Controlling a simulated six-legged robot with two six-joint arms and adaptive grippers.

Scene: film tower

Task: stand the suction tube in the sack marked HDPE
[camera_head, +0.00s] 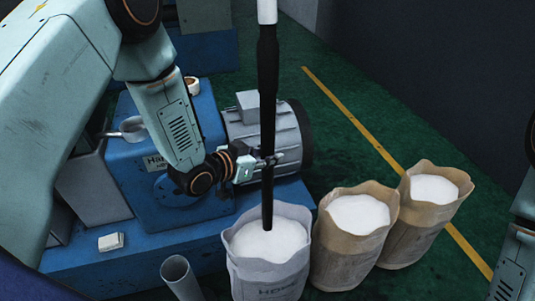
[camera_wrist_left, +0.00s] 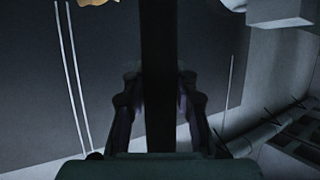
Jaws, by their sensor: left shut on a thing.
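The suction tube (camera_head: 268,90) is a long black pole with a white upper part, and it stands close to upright. My left gripper (camera_head: 266,161) is shut on its black lower half. In the left wrist view the tube (camera_wrist_left: 158,50) runs as a dark bar between the two fingers. The sack marked HDPE (camera_head: 266,272) is white, open at the top and full of white granules. The tube's lower end meets the granules near the sack's back rim; how deep it goes cannot be told. My right gripper is not in view.
Two brown sacks of white granules (camera_head: 342,250) (camera_head: 418,235) stand right of the white sack. A blue machine (camera_head: 135,170) with a grey motor (camera_head: 288,138) stands behind. A short grey pipe (camera_head: 181,276) is at front left. Green floor with a yellow line (camera_head: 360,130) lies clear behind the sacks.

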